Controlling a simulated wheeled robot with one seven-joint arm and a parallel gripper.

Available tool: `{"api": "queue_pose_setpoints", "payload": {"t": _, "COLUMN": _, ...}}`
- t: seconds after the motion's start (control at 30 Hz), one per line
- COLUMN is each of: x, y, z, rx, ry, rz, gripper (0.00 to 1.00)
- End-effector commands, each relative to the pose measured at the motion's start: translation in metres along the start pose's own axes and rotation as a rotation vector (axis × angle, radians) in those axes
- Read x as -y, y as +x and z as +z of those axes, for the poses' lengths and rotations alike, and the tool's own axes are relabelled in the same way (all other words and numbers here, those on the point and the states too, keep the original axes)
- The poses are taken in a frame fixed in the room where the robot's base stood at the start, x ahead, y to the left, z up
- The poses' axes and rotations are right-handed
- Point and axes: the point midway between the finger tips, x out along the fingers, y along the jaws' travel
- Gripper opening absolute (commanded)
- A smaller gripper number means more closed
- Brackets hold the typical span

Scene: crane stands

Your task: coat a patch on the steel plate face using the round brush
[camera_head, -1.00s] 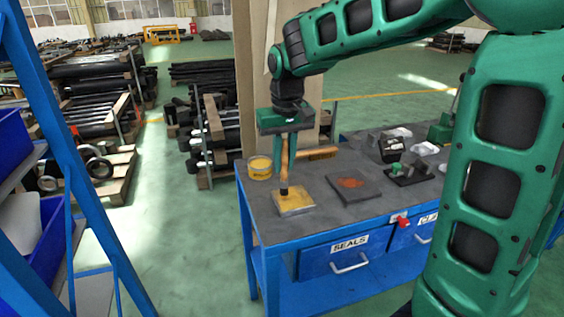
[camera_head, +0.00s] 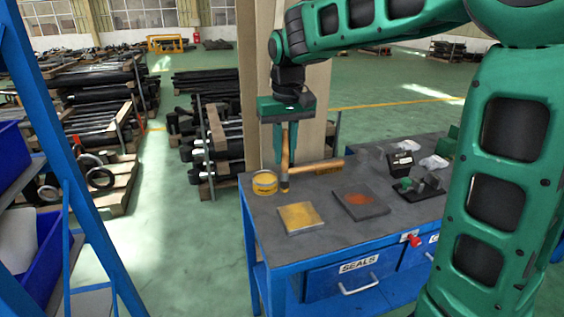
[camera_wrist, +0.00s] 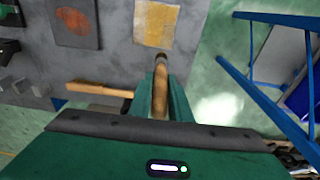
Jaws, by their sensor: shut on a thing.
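My gripper (camera_head: 284,150) is shut on the wooden handle of the round brush (camera_head: 285,168), which hangs upright with its dark tip down. In the wrist view the brush (camera_wrist: 160,90) points toward the plate. A yellow tin (camera_head: 265,184) stands just left of the brush tip; whether they touch I cannot tell. A steel plate (camera_head: 300,217) with a yellow coat over most of its face lies in front of the brush, clear of it. The plate also shows in the wrist view (camera_wrist: 156,24). Its coat looks uneven there.
A darker plate (camera_head: 359,200) with a rusty orange patch lies to the right. A second wooden-handled tool (camera_head: 318,166) lies behind the brush. Small dark fixtures (camera_head: 420,185) stand on the right of the blue bench (camera_head: 340,255). A blue frame (camera_head: 75,150) rises at left.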

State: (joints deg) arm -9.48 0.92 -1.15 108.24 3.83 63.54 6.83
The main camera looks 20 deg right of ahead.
Motion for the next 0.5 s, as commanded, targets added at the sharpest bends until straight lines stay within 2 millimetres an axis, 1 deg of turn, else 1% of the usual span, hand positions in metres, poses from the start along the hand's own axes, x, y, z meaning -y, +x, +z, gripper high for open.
{"api": "queue_pose_setpoints", "payload": {"t": 0.2, "x": -0.002, "y": -0.02, "z": -0.003, "rx": -0.002, "ry": 0.004, "rz": 0.0, "gripper": 0.0}}
{"api": "queue_pose_setpoints", "payload": {"t": 0.3, "x": -0.003, "y": -0.026, "z": -0.003, "rx": 0.0, "ry": 0.005, "rz": 0.001, "gripper": 0.0}}
{"api": "queue_pose_setpoints", "payload": {"t": 0.5, "x": -0.004, "y": -0.03, "z": -0.004, "rx": 0.0, "ry": 0.006, "rz": 0.001, "gripper": 0.0}}
